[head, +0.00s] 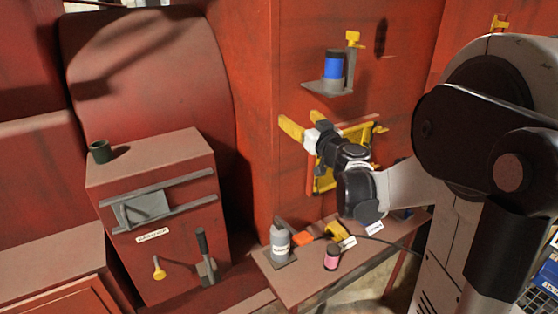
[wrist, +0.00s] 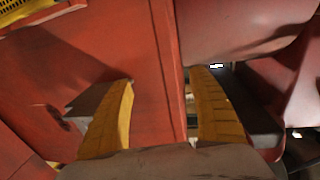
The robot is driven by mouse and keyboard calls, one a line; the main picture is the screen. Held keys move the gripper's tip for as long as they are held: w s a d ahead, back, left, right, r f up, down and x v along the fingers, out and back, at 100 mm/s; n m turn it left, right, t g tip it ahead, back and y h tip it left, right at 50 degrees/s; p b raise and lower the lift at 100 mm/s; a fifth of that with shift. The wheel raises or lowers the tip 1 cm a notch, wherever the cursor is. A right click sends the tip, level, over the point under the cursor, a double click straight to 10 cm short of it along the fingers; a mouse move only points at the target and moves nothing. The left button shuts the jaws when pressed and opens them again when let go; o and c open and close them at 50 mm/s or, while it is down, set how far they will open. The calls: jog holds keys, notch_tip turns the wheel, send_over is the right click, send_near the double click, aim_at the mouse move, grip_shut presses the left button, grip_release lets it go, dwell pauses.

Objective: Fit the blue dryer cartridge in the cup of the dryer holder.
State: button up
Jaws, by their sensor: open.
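The blue dryer cartridge (head: 333,66), with a dark top, stands upright in the head view at the grey dryer holder (head: 312,88) on the red wall. Grey shows just below its blue band, so it looks to be in the cup; how deep it sits I cannot tell. A yellow-topped post (head: 352,42) rises beside it. My gripper (head: 301,120) is below the holder, apart from the cartridge. In the wrist view my gripper (wrist: 166,90) has its two yellow fingers spread with nothing between them. Neither cartridge nor holder is recognisable in that view.
A bench (head: 290,284) below carries a grey bottle (head: 280,242), an orange block (head: 304,238), a yellow tool (head: 337,230) and a pink cartridge (head: 332,258). A red cabinet (head: 185,265) with a dark green cup (head: 101,151) stands left. A yellow frame (head: 324,180) hangs behind my wrist.

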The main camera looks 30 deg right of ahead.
jog(key=w+a+f+b, duration=0.1)
jog(key=a+f+b, duration=0.4)
jog(key=f, duration=0.4)
jog(key=shift+w+a+f, duration=0.3)
jog(key=shift+w+f, duration=0.05)
